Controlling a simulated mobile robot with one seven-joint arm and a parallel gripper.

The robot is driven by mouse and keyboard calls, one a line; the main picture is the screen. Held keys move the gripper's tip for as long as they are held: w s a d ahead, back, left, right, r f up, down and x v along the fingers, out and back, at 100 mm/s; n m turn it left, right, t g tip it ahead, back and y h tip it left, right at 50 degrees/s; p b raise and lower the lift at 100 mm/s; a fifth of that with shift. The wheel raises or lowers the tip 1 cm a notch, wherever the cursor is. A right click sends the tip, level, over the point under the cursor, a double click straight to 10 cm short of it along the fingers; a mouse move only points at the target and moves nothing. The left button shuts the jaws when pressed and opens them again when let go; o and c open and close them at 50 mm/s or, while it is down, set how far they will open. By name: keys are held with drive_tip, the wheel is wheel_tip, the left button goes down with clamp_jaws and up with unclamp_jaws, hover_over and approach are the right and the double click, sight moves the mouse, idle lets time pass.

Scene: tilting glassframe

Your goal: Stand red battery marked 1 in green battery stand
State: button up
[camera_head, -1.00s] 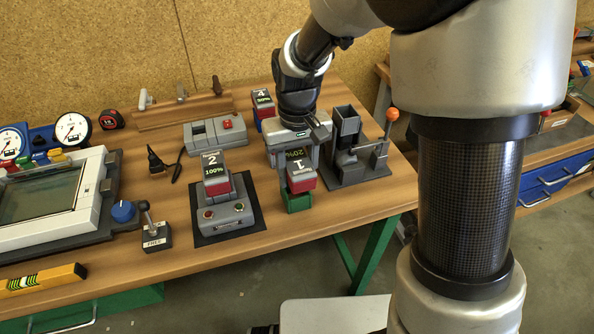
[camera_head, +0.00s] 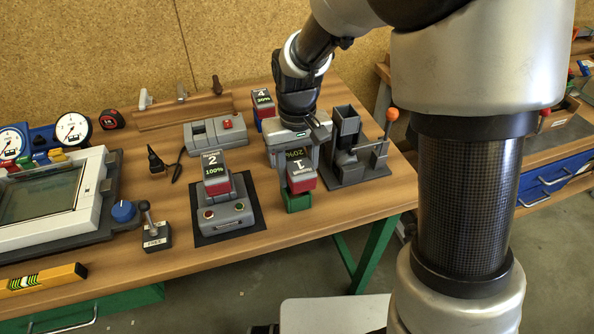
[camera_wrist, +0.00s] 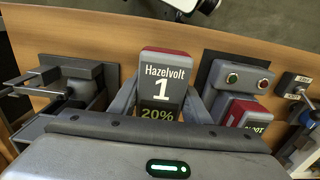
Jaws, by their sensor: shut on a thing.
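The red and grey battery marked 1 (camera_head: 301,172) shows its "20%" label and is upside down to the head view. It also shows in the wrist view (camera_wrist: 166,85), upper middle, with "Hazelvolt 1" on it. My gripper (camera_head: 299,165) is shut on it, with a finger on each side. The green battery stand (camera_head: 298,202) shows directly below the battery in the head view. The battery hides most of the stand, and I cannot tell whether the battery rests fully on its floor. The stand is hidden in the wrist view.
Battery 2 (camera_head: 215,172) stands in a grey unit (camera_head: 225,219) to the left. Battery 4 (camera_head: 263,103) stands behind. A grey fixture (camera_head: 348,140) with an orange-knobbed lever (camera_head: 391,115) is close on the right. The table's front edge is near the stand.

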drive_tip(key=shift+f+b, duration=1.15)
drive_tip(key=shift+f, duration=0.5)
drive_tip(key=o, duration=1.4)
drive_tip(key=shift+c, duration=0.2)
wheel_tip(320, 180, up, 18)
drive_tip(key=p, duration=0.2)
drive_tip(key=shift+f+p, duration=0.2)
drive_tip(key=shift+p, duration=0.1)
drive_tip(key=s+d+r+m+t+p, duration=0.3)
drive_tip(key=s+d+r+t+p, duration=0.2)
drive_tip(key=s+d+r+p, duration=0.4)
drive_tip(key=s+d+r, duration=0.3)
drive_tip(key=s+r, duration=0.1)
drive_tip(key=s, duration=0.2)
drive_tip(key=shift+s+d+r+t, duration=0.15)
drive_tip(key=shift+s+r+t, duration=0.05)
drive_tip(key=shift+s+t, duration=0.1)
